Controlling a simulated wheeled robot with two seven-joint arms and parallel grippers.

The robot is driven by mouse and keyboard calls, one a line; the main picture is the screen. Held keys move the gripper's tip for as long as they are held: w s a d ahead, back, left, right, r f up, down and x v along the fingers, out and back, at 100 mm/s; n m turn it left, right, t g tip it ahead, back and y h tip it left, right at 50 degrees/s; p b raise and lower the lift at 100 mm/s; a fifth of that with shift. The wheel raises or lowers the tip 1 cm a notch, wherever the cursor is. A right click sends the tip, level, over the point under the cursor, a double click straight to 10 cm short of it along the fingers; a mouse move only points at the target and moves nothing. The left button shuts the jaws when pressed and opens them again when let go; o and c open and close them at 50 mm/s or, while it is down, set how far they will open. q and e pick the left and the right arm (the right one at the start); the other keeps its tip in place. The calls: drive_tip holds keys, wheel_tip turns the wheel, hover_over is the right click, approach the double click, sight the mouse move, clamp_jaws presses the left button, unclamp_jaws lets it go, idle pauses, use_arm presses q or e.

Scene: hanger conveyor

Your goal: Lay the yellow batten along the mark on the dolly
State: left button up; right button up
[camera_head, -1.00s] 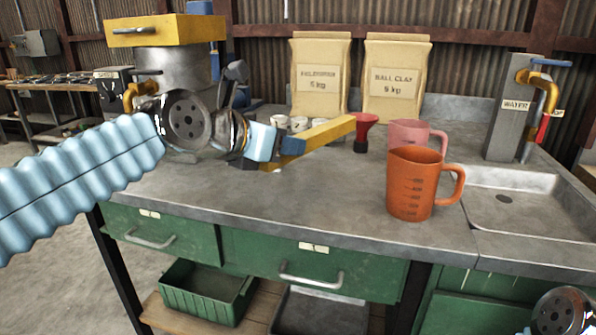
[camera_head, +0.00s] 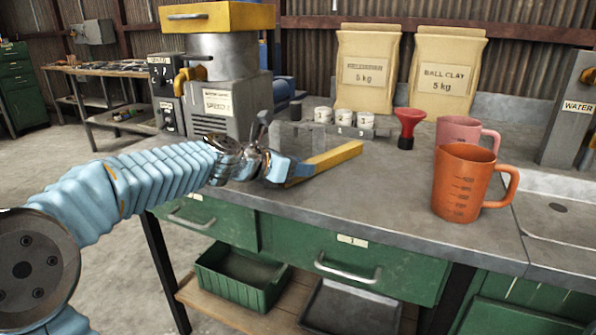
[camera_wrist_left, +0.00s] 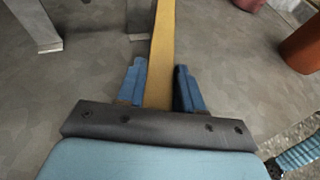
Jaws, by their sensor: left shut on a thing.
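The yellow batten (camera_head: 330,158) is a long bar held by my left gripper (camera_head: 289,171) low over the left part of the grey workbench. The gripper is shut on it near one end, and the batten points away to the right. In the left wrist view the batten (camera_wrist_left: 163,50) runs straight out from between the blue fingers (camera_wrist_left: 160,88). Whether it touches the bench top is hard to tell. I see no dolly and no mark in these frames. My right gripper is not in view.
An orange jug (camera_head: 462,185), a pink jug (camera_head: 467,132) and a red funnel (camera_head: 407,125) stand right of the batten. Two clay bags (camera_head: 446,72) and small white pots (camera_head: 344,117) stand behind. A grey machine (camera_head: 225,105) is at the left. The front bench top is clear.

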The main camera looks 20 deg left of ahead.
use_arm(q)
drive_tip(key=o, duration=1.1)
drive_tip(key=shift+f, duration=0.15)
